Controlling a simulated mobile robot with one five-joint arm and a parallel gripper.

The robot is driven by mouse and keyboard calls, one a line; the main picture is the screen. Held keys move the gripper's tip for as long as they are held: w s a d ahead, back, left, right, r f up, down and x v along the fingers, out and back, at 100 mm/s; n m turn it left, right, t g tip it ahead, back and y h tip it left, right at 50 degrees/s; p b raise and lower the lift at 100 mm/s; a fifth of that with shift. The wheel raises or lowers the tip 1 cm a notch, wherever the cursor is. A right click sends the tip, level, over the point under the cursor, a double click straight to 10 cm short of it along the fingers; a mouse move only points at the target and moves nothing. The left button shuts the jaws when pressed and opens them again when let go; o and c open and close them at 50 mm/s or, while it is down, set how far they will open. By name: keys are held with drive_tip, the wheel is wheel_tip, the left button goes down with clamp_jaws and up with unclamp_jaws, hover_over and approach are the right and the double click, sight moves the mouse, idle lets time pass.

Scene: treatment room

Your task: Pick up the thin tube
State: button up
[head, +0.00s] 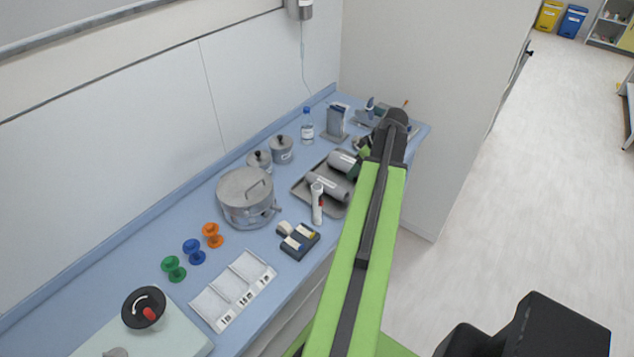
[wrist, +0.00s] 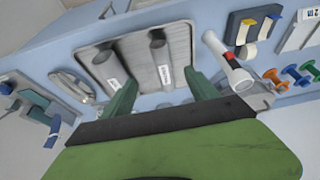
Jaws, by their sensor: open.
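Two grey tubes lie side by side in a metal tray (head: 300,193), which also shows in the wrist view (wrist: 130,53). The tube nearer the white flashlight (head: 317,203) looks slightly thinner (head: 331,186) (wrist: 159,55); the other tube (head: 342,162) (wrist: 104,62) looks thicker, though the size difference is hard to judge. Both carry white labels. My gripper (wrist: 162,80) is open and empty, its dark green fingers reaching toward the tray's near edge. The thinner tube's near end points into the gap between them. In the head view my arm partly hides the gripper and the tray's right side.
The flashlight (wrist: 228,62) is close beside my right finger in the wrist view. A pot (head: 245,195), two lidded jars, a bottle (head: 307,125) and a dark box with labels (head: 298,241) stand around the tray. The wall rises behind the counter.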

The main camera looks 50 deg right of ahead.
sight(340, 189)
drive_tip(key=b+x, duration=1.6)
drive_tip(key=x, duration=0.1)
drive_tip(key=shift+w+f, duration=0.25)
drive_tip(key=shift+f, duration=0.05)
drive_tip(key=shift+r, duration=0.2)
clamp_jaws()
